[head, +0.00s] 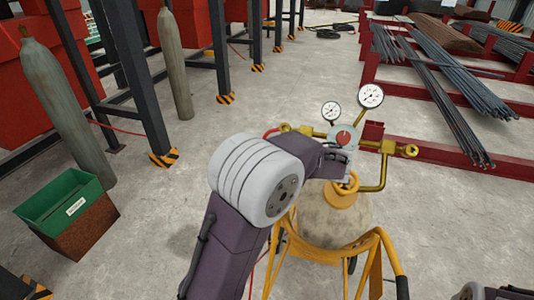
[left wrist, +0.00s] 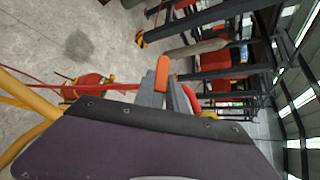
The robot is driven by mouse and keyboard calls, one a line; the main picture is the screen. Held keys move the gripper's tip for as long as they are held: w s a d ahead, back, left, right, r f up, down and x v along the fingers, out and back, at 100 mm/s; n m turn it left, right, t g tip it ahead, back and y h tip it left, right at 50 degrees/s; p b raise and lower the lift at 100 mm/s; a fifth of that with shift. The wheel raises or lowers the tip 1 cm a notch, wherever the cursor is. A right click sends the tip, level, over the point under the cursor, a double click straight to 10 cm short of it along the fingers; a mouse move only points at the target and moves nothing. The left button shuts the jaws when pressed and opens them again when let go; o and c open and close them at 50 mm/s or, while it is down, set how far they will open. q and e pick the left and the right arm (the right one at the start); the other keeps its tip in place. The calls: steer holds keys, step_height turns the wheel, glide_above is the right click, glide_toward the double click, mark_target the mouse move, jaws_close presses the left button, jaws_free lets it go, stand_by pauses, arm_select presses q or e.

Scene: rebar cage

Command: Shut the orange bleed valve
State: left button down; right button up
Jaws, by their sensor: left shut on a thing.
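The orange bleed valve handle (left wrist: 162,76) shows as a short orange bar at the fingertips of my left gripper (left wrist: 164,88) in the left wrist view. The grey fingers are shut on it. In the head view my left gripper (head: 345,168) reaches in at the brass regulator assembly, just below its grey body with a red centre (head: 343,137). I cannot make out the orange handle there, as my wrist and gripper cover that spot. My right gripper is not in view.
Two white dial gauges (head: 371,96) stand above the regulator. A yellow cart frame (head: 322,256) surrounds the gas cylinder (head: 336,222) below. A red rack base (head: 455,156) lies behind at right. A green bin (head: 62,202) and grey cylinders (head: 66,108) stand at left.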

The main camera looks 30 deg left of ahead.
arm_select(q)
steer(key=c, duration=1.4)
jaws_free()
steer(key=shift+o, duration=0.2)
steer(key=b+v, duration=0.1)
steer(key=v, duration=0.8)
steer(key=shift+w, duration=0.1)
